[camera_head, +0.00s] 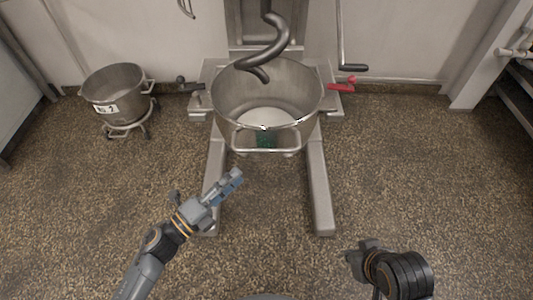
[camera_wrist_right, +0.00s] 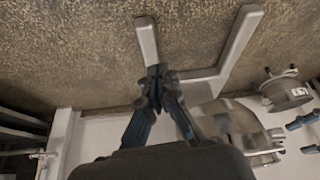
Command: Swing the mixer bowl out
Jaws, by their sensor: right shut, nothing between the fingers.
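The steel mixer bowl (camera_head: 225,112) sits between the mixer's side arms under the dough hook (camera_head: 268,52). It has a bar handle (camera_head: 265,152) at its front. A black-handled lever (camera_head: 192,87) is on the left arm and a red lever (camera_head: 342,86) on the right. My left gripper (camera_head: 232,180) is in front of the bowl, lower left, apart from the handle. Two separated blue fingers (camera_wrist_right: 304,121) at the wrist view's right edge look like its open jaw. My right gripper (camera_head: 353,258) is lower right, away from the bowl; its fingertips (camera_wrist_right: 158,76) are closed and empty.
A second bowl on a wheeled dolly (camera_head: 120,95) stands at the left by the wall. The mixer's two floor legs (camera_head: 320,195) reach forward. A crank with a black grip (camera_head: 353,67) hangs right of the hook. Shelving (camera_head: 515,75) is far right.

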